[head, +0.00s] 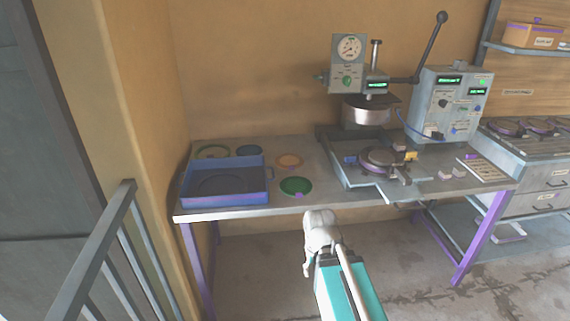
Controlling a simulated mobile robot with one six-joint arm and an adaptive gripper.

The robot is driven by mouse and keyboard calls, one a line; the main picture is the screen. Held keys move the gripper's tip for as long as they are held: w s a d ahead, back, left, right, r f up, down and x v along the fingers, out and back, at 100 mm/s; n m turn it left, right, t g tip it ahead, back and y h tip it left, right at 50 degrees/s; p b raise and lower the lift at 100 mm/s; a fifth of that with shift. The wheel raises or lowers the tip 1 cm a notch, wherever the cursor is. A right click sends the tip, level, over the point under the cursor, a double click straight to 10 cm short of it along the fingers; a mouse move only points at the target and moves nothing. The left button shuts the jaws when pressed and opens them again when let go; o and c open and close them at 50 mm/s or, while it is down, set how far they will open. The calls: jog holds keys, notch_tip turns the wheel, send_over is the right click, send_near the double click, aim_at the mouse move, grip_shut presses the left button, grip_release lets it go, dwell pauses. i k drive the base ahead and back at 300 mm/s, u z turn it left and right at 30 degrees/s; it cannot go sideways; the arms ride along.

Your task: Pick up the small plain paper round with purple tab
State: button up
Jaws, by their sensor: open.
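A small tan-orange round (289,160) lies flat on the bench, right of the blue tray. A small darker tab seems to show at its near edge, but its colour is hard to make out. It looks like the plain paper round. A larger green round (294,185) lies just in front of it, with a clear purple tab at its near edge. The two look apart. My arm rises at the bottom middle, in front of the bench. I cannot make out my gripper's fingers in this view.
The blue tray (228,201) stands at the bench's left, with a dark blue round (249,150) and a green-rimmed round (213,151) behind it. The press (366,111) and its sliding plate (378,159) stand right of the rounds. A railing (108,236) is at left.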

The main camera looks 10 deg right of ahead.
aim_at(290, 162)
jog(key=z, duration=0.1)
jog(key=i, duration=0.95)
jog(key=u, duration=0.05)
